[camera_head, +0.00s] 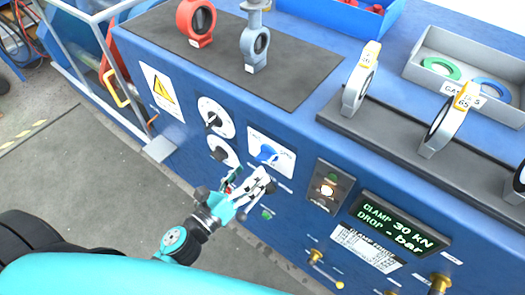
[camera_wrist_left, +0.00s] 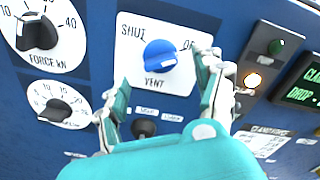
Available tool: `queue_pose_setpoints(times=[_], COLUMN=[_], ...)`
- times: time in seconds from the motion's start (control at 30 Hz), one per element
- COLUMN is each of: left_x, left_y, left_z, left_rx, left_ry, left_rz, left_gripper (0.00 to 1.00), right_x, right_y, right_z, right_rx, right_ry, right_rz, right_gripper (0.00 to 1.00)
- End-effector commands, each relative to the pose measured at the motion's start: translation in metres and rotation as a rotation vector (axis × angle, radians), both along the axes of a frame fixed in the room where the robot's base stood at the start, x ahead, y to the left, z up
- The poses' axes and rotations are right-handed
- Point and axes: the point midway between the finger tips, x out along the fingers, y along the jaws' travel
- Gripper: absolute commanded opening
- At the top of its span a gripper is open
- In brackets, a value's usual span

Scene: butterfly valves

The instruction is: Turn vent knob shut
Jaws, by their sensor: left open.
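The vent knob (camera_head: 267,153) is a round blue knob on a white plate on the blue front panel. In the left wrist view the knob (camera_wrist_left: 160,56) sits above the word VENT, with SHUT at upper left and a partly covered word at upper right. My left gripper (camera_head: 248,182) is open and empty, just below the plate in the head view. In the left wrist view its fingers (camera_wrist_left: 155,95) are spread, one lower left of the knob and one to its right, with no visible contact. My right gripper is not in view.
Two black dials (camera_head: 215,118) (camera_head: 222,151) lie left of the vent plate. A lamp box (camera_head: 328,188) and a green-lettered display (camera_head: 402,224) are on the right. Valves stand on the bench above, including a red one (camera_head: 196,22). A dark knob (camera_wrist_left: 144,129) lies below the vent plate.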

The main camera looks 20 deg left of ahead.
Motion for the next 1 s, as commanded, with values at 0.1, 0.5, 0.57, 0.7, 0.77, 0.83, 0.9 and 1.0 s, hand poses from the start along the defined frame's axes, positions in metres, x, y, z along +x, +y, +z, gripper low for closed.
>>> queue_pose_setpoints(times=[0.1,0.5,0.57,0.7,0.77,0.83,0.9,1.0], left_x=[0.024,0.059,0.059,0.059,0.059,0.059,0.059,0.059], left_y=[-0.008,-0.021,-0.021,-0.021,-0.021,-0.021,-0.021,-0.021], left_z=[0.005,0.000,0.000,-0.001,0.000,0.000,0.000,0.000], left_rx=[-0.001,-0.001,-0.001,-0.001,-0.001,-0.001,-0.001,-0.001], left_ry=[-0.003,0.001,0.001,0.001,0.001,0.000,0.000,0.000], left_rz=[-0.001,0.000,0.000,0.000,0.000,0.000,0.000,0.000], left_gripper=[0.69,0.69,0.69,0.69,0.67,0.57,0.48,0.35], right_x=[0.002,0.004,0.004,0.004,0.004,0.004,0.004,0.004], right_y=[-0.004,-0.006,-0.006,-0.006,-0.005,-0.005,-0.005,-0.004], right_z=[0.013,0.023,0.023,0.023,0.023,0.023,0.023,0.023], right_rx=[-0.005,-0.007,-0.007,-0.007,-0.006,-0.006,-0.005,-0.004], right_ry=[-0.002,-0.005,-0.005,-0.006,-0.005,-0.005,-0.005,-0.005], right_rz=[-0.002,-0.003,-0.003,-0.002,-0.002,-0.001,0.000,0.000], right_gripper=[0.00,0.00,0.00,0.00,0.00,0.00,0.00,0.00])
